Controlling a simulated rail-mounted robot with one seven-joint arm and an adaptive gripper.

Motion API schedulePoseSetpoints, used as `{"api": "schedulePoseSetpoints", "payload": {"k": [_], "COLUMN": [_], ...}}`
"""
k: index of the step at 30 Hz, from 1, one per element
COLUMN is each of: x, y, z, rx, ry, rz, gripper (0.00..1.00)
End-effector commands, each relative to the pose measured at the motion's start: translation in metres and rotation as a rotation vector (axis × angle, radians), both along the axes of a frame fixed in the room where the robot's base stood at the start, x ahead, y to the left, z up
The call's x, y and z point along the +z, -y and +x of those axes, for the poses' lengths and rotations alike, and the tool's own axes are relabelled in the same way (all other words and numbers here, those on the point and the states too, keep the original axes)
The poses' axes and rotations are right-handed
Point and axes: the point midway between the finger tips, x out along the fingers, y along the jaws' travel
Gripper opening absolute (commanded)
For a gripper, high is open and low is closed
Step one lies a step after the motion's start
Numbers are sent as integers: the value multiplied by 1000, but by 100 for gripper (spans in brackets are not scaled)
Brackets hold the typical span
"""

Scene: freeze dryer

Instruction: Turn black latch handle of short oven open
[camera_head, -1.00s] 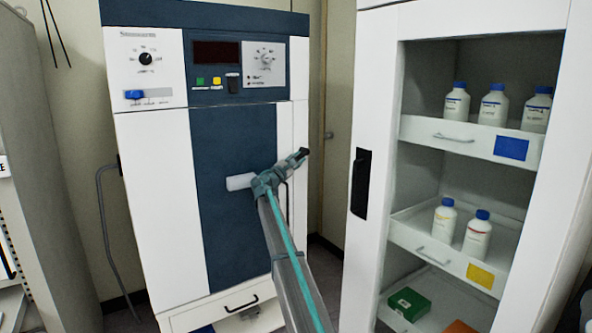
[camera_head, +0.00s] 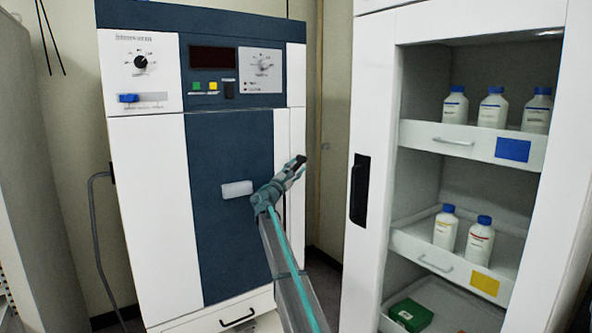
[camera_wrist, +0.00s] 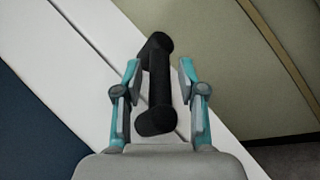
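The oven (camera_head: 232,150) is a white and dark blue cabinet at the left of the head view, with its door closed. Its black latch handle (camera_head: 300,160) sits at the right edge of the door, partly hidden by my gripper (camera_head: 288,174). In the wrist view the handle (camera_wrist: 158,85) is a black bar with rounded ends, slanted a little from the door edge. My gripper (camera_wrist: 159,75) is open, with one finger on each side of the bar. A gap shows between each finger and the bar.
A white cabinet (camera_head: 368,110) with an open front stands to the right, holding bottles on drawers (camera_head: 437,137) and a green box (camera_head: 411,314). A narrow gap separates it from the oven. A grey cabinet (camera_head: 45,200) stands at the far left.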

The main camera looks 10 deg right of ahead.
Motion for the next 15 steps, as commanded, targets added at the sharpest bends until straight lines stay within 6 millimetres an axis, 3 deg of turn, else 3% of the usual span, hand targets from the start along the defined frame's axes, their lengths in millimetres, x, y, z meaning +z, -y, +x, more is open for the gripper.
{"api": "schedulePoseSetpoints", "payload": {"k": [10, 15], "x": [-1, -7], "y": [-1, -11], "z": [-1, -10], "rx": [0, 2], "ry": [0, -1], "rz": [0, 0], "gripper": [48, 48]}}
